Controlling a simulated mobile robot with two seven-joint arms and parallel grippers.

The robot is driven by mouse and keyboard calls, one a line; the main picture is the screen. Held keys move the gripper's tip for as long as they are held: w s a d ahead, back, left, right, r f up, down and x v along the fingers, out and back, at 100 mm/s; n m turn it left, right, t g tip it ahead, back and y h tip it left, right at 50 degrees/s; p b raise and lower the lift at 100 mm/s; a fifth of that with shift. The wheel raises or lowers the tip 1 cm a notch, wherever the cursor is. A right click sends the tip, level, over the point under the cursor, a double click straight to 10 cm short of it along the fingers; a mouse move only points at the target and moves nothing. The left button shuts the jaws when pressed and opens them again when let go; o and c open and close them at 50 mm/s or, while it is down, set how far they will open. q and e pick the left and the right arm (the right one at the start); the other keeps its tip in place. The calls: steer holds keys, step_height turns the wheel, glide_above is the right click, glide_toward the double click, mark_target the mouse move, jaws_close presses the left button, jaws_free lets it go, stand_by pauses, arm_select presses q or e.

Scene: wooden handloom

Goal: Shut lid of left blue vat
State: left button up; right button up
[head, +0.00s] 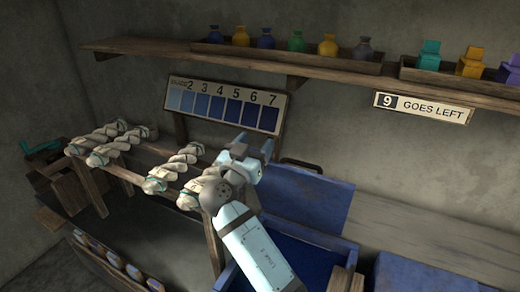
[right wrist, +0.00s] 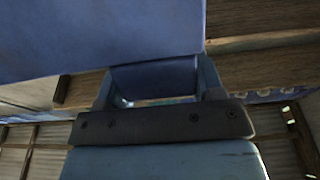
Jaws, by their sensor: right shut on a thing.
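The left blue vat (head: 312,252) stands at the lower middle of the head view, partly hidden behind my right arm. Its blue lid (head: 305,194) is raised and leans up behind the vat's dark opening. A dark handle (head: 302,164) shows at the lid's top edge. My right gripper (head: 256,147) is at the lid's upper left edge. In the right wrist view the blue lid (right wrist: 100,35) fills the upper left, and a blue part lies between the fingers of the gripper (right wrist: 157,85), which is shut on it. My left gripper is not in view.
Another blue vat (head: 420,275) stands at the lower right. A wooden rack with twisted pale skeins (head: 110,142) is left of my arm. A numbered blue shade board (head: 222,104) stands behind. A shelf (head: 340,68) with bottles and a "9 goes left" sign (head: 424,108) are above.

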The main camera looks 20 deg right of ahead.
steer(key=shift+s+a+f, duration=0.2)
stand_by(0.3)
steer(key=o, duration=1.3)
